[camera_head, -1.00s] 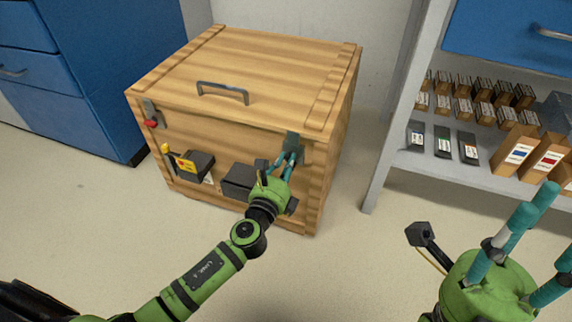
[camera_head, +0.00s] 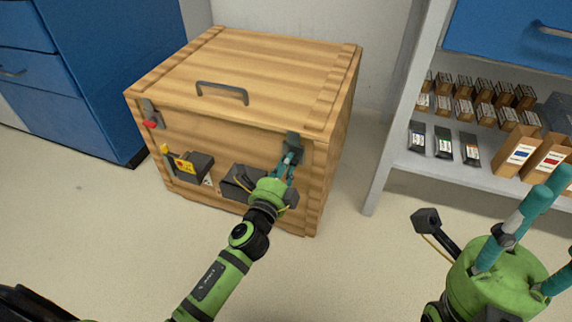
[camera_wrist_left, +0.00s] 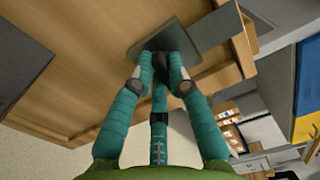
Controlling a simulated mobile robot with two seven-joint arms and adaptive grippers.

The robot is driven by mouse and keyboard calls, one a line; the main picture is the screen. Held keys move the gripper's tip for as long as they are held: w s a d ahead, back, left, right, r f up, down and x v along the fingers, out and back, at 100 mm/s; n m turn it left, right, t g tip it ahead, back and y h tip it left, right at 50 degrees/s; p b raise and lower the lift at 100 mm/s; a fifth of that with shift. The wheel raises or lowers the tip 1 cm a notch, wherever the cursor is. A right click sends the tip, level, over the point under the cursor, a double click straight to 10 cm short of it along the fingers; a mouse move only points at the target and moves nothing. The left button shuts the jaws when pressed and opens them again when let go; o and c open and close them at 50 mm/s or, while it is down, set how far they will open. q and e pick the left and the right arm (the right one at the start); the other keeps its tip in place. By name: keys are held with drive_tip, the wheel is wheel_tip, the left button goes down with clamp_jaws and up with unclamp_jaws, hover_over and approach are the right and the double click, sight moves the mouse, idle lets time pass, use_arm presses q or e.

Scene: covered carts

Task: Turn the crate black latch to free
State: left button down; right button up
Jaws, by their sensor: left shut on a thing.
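The wooden crate (camera_head: 235,140) stands on the floor with its lid down. The black latch (camera_wrist_left: 161,66) is on a dark grey plate (camera_wrist_left: 172,38) at the upper right of the crate's front; the plate also shows in the head view (camera_head: 293,140). My left gripper (camera_head: 289,160) has its teal fingers closed around the latch, seen also in the left wrist view (camera_wrist_left: 158,80). The fingertips hide much of the latch, so its exact angle is hard to tell. My right gripper (camera_head: 540,232) is at the lower right, fingers spread, empty and away from the crate.
A red-tipped latch (camera_head: 150,122) is at the crate's front left. A yellow-labelled dark box (camera_head: 192,164) and another dark box (camera_head: 236,180) are on the front below. The lid has a handle (camera_head: 222,92). Blue drawers (camera_head: 105,70) stand left, a stocked shelf (camera_head: 440,168) right.

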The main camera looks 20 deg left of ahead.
idle(0.4)
use_arm(q)
drive_tip(key=c, duration=1.2)
unclamp_jaws()
drive_tip(key=s, duration=1.2)
drive_tip(key=shift+a, duration=0.2)
drive_tip(key=shift+n, duration=0.3)
